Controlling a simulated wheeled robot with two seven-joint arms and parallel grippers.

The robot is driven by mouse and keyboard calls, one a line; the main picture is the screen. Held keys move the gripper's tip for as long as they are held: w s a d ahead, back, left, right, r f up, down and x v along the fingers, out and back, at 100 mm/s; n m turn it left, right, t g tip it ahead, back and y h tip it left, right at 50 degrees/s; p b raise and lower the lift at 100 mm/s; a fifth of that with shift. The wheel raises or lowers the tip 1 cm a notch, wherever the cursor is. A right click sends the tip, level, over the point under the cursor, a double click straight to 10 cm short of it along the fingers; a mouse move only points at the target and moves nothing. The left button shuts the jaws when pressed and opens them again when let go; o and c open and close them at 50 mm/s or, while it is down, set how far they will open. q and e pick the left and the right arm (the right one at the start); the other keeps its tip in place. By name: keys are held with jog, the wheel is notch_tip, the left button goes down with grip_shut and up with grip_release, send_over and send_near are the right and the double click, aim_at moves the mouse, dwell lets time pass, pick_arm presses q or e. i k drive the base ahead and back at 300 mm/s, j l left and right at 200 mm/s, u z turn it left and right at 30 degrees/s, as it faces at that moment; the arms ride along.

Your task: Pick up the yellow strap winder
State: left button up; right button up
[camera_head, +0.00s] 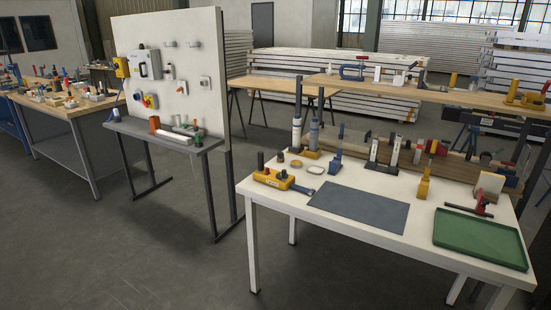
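Several yellow things show, and I cannot tell for sure which is the strap winder. A long yellow tool (272,180) with dark upright knobs and a grey end lies at the left of the white table (262,203). A small upright yellow piece (424,188) stands right of the grey mat (358,207). More yellow devices (528,99) sit on the right end of the raised wooden shelf (440,94). Neither of my grippers is in view.
A green tray (480,240) lies empty at the table's right, with a red-handled clamp (476,208) behind it. Bottles, clamps and blocks line the table's back. The grey mat is clear. A white panel stand (205,98) and a workbench (76,112) stand left. Open floor lies in front.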

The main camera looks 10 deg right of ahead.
aim_at(259, 174)
jog(key=i+l+u, duration=0.15)
jog(key=i, duration=0.3)
jog(key=i+l+u, duration=0.15)
jog(key=i, duration=0.3)
jog(key=i+l+u, duration=0.15)
jog(key=i, duration=0.3)
jog(key=i+l+u, duration=0.6)
jog(key=l, duration=0.3)
jog(key=i, duration=0.1)
